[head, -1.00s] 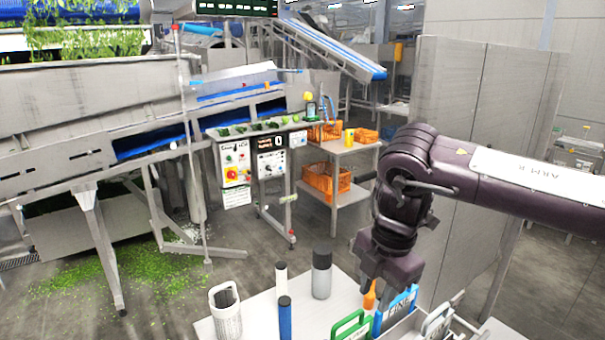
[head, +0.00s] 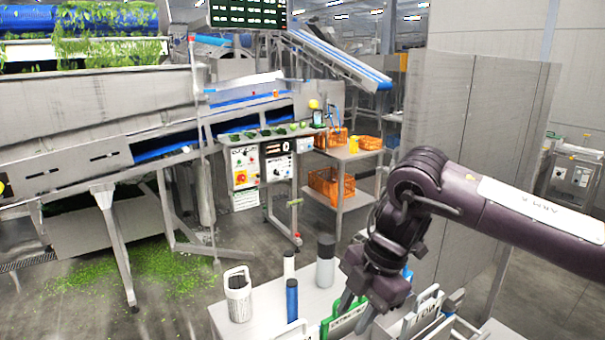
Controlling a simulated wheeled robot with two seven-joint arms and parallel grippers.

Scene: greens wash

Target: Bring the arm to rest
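My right arm (head: 520,205) comes in from the right, with its dark purple wrist bent down over the front table. Its gripper (head: 357,309) points down and left above the table's holders. Its two grey fingers look spread apart, with nothing clearly held between them. A green-framed holder (head: 343,326) lies just below and behind the fingertips; I cannot tell whether they touch it. My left gripper is not in view.
White labelled holders (head: 424,312) stand right of the gripper. A tall grey panel (head: 470,130) stands behind the arm.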

